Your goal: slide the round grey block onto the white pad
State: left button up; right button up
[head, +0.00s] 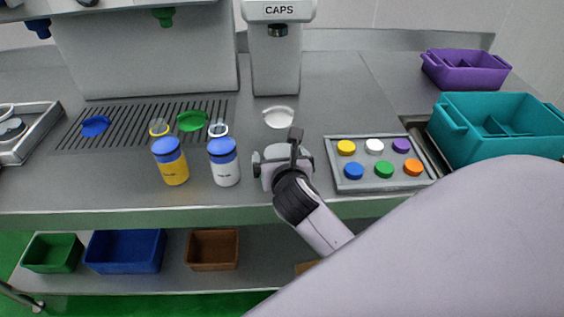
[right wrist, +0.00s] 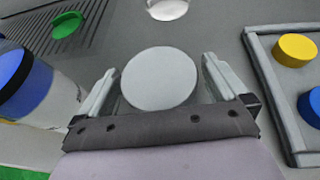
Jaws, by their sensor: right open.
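The round grey block (right wrist: 160,78) is a short light-grey disc, seen from above in the right wrist view, where it sits between the spread fingers of my right gripper (right wrist: 161,80). A gap shows on each side of it. In the head view the block (head: 276,153) is partly hidden by my right gripper (head: 283,163), which is open and low over the counter. The white pad (head: 278,117) lies flat on the counter just beyond the block, in front of the CAPS machine. It also shows at the top of the right wrist view (right wrist: 167,9). My left gripper is not in view.
A white bottle (head: 224,170) and a yellow bottle (head: 171,168), both blue-topped, stand left of my gripper. A grey tray (head: 335,172) of coloured caps lies to its right. The CAPS machine (head: 275,65) stands behind the pad. The counter between block and pad looks clear.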

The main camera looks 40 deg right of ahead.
aim_at(281, 146)
jog(key=shift+w, duration=0.1)
jog(key=c, duration=1.1)
jog(key=shift+w+d+r+p, duration=0.15)
jog(key=shift+w+d+p, duration=0.1)
jog(key=shift+w+p, duration=0.1)
jog(key=w+d+p, duration=0.2)
jog(key=w, duration=0.1)
jog(key=shift+w+d, duration=0.5)
jog(key=shift+w, duration=0.2)
jog(key=shift+w+d+p, duration=0.1)
jog(key=shift+w+p, duration=0.1)
jog(key=shift+p, duration=0.1)
jog(key=w+d, duration=0.1)
jog(key=w, duration=0.1)
jog(key=w+d, duration=0.1)
jog(key=w, duration=0.1)
jog(key=shift+d+p, duration=0.35)
jog(key=shift+w+d, duration=0.2)
jog(key=shift+w, duration=0.1)
